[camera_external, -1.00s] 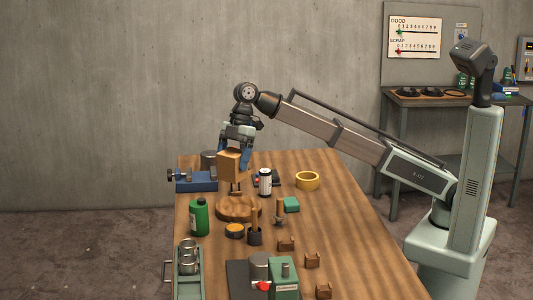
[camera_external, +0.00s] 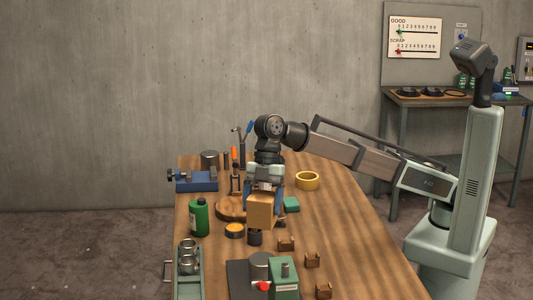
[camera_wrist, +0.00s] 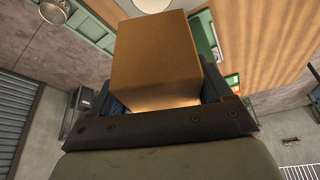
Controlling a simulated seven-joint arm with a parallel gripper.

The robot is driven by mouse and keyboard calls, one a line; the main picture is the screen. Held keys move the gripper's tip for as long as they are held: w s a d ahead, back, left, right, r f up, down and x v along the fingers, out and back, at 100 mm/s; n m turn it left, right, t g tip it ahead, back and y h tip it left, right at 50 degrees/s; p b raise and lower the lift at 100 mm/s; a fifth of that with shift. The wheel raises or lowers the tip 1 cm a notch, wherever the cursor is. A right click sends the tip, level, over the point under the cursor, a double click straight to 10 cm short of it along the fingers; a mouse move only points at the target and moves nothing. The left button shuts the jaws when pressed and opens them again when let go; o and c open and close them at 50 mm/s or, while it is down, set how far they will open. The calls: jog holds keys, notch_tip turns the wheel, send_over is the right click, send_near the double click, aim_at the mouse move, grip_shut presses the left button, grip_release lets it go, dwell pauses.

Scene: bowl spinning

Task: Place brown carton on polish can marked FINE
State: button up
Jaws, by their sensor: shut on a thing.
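My gripper (camera_external: 264,187) is shut on the brown carton (camera_external: 262,211) and holds it above the table, over the middle work area. In the wrist view the carton (camera_wrist: 155,55) fills the centre between the jaws, and my gripper (camera_wrist: 157,103) shows just below it. I cannot read FINE on any can. A low round tin with a yellow top (camera_external: 235,230) sits left of and below the carton in the outside view. A white and black can seen earlier is now hidden behind my gripper and the carton.
A green bottle (camera_external: 199,217) and a blue vise (camera_external: 197,181) stand at left. A round wooden base (camera_external: 230,208) with upright tools is behind the carton. A yellow tape ring (camera_external: 307,181), a teal block (camera_external: 292,204) and small wooden blocks (camera_external: 286,243) lie right.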

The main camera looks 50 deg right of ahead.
send_over(262, 258)
jog(key=shift+f, duration=5.7)
jog(key=shift+f, duration=0.1)
jog(key=o, duration=1.1)
jog(key=v, duration=1.2)
